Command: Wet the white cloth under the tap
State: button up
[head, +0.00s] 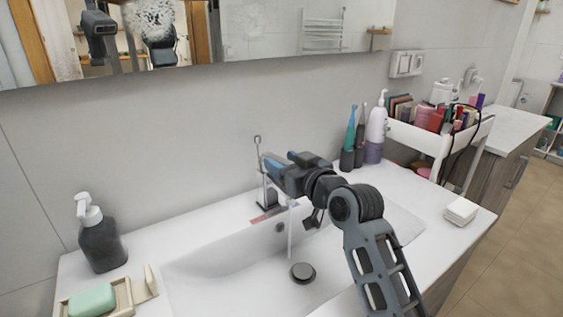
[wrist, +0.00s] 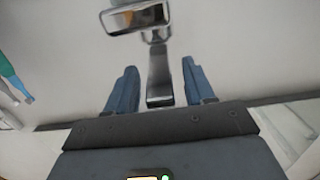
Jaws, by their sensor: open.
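The white cloth (head: 461,210) lies as a small folded stack on the counter to the right of the basin. The chrome tap (head: 270,196) stands at the basin's back edge, partly hidden by my gripper (head: 272,166). A thin stream of water (head: 290,232) appears to fall from it into the white basin (head: 225,272). My gripper is open and empty at the upper part of the tap. In the wrist view, its two blue fingers (wrist: 160,76) stand on either side of the tap body (wrist: 159,72), with the tap's flat top (wrist: 135,17) beyond. The cloth is far from my gripper.
A dark soap dispenser (head: 101,240) and a green soap bar (head: 92,300) on a dish are at left. Electric toothbrushes (head: 348,150) and a white-purple bottle (head: 376,132) stand behind the basin. A cosmetics cart (head: 418,137) is at right. The counter around the cloth is clear.

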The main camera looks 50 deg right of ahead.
jog(key=b+v, duration=0.1)
jog(key=v, duration=0.5)
jog(key=shift+s, duration=0.2)
jog(key=shift+a, duration=0.15)
